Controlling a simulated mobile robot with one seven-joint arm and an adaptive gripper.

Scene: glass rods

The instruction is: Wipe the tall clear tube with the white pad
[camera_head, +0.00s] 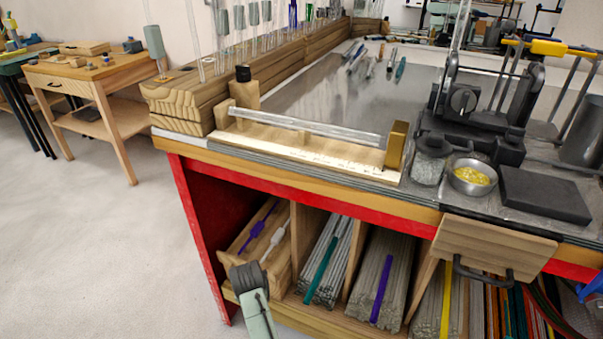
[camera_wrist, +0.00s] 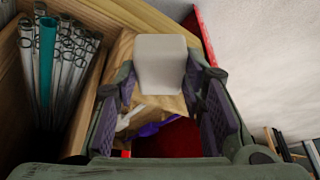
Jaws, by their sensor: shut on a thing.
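In the wrist view the white pad (camera_wrist: 160,62), a pale block with rounded edges, sits between the fingers of my gripper (camera_wrist: 165,82), which is shut on it. In the head view the end of my arm (camera_head: 249,282) is low in front of the bench's left shelf; its fingers and the pad cannot be made out there. Tall clear tubes (camera_head: 217,38) stand upright along the wooden rack at the back left, well above and apart from my gripper. I cannot tell which one is the task's tube.
A clear rod (camera_head: 305,128) lies across a wooden cradle on the bench. An open box (camera_head: 240,258) with purple and white rods is by my gripper, beside compartments of glass rods (camera_head: 328,250). A black machine (camera_head: 470,110) stands on the right. The floor (camera_head: 90,230) at left is clear.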

